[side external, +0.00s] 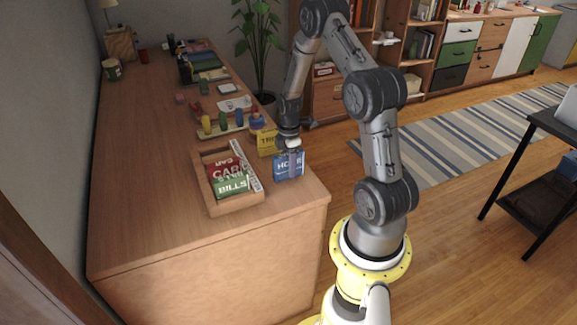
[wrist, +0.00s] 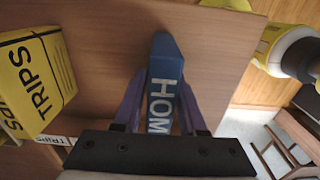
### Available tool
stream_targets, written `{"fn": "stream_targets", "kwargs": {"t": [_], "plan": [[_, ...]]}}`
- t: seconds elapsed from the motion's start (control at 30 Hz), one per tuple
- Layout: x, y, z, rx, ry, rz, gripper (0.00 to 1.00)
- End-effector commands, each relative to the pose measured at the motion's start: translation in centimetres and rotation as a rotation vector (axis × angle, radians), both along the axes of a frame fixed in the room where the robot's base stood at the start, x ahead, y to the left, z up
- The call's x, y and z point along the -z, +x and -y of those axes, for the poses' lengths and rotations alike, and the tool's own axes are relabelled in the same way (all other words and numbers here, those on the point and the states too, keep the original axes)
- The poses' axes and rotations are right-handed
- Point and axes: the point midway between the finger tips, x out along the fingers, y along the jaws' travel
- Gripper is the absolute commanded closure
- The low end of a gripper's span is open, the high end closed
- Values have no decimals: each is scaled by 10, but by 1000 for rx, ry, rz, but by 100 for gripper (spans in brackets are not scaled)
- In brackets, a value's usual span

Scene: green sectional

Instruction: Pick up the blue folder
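The blue folder (side external: 280,168) stands upright near the right edge of the wooden desk, with white letters starting "HO" on its face. In the wrist view the folder (wrist: 166,62) shows its spine with "HOM" between my two purple fingers. My gripper (wrist: 164,80) points down from above and straddles the folder, one finger on each side. The fingertips lie close along its sides; I cannot tell whether they press on it. In the side view my gripper (side external: 289,160) is low over the folder and covers part of its face.
A yellow "TRIPS" box (wrist: 38,78) stands close beside the folder; it also shows in the side view (side external: 267,143). A wooden tray (side external: 236,204) with a red and a green item lies to the left. Several small coloured objects stand farther back. The desk's front left is clear.

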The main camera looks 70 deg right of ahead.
Motion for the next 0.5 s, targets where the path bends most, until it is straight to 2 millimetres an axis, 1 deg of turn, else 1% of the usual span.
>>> {"fn": "stream_targets", "kwargs": {"t": [0.03, 0.2, 0.5], "plan": [[0, 0, 0, 0, 0, 0, 70], [0, 0, 0, 0, 0, 0, 100], [0, 0, 0, 0, -1, 1, 100]]}}
